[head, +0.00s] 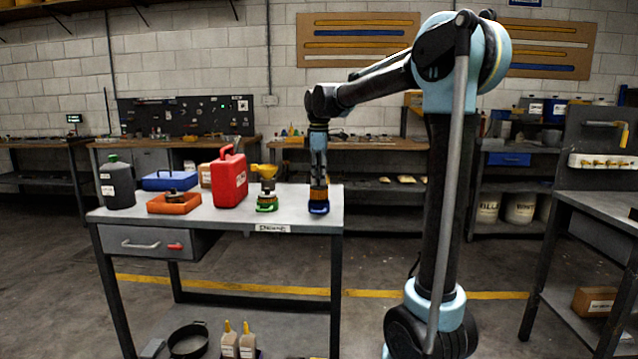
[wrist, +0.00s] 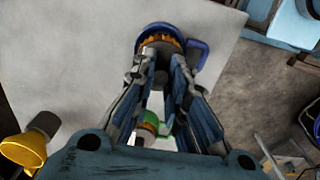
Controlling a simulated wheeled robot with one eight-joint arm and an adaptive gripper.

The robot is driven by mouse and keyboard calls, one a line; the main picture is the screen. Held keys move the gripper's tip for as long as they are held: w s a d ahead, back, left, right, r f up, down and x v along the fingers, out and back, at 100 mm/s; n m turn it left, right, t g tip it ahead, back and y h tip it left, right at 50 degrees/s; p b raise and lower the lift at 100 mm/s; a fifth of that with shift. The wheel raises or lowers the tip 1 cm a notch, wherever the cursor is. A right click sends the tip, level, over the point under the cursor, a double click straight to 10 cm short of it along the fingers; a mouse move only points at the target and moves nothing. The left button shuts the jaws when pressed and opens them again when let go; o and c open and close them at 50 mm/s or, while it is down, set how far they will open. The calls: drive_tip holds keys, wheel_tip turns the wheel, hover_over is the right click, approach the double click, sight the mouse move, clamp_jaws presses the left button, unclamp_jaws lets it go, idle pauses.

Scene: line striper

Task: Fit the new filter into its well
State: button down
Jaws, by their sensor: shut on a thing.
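My gripper (head: 319,186) is above the right end of the workbench, pointing down. It is shut on the dark top of an orange pleated filter (wrist: 152,42). A blue round base with a side loop (head: 319,208) lies directly under the orange part and rings it in the wrist view. I cannot tell whether the blue base is part of the filter or a separate well, nor whether it touches the bench. A similar green-based piece with a loop (head: 267,207) stands to its left; it shows partly between the fingers in the wrist view (wrist: 149,124).
The bench (head: 220,217) also bears a red can (head: 231,182), a yellow funnel (head: 265,171), an orange tray (head: 174,208) with a dark item, a blue case (head: 170,181) and a grey jug (head: 117,184). The bench's right edge is close to my gripper. Clear bench top lies in front.

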drive_tip(key=shift+r, duration=1.2)
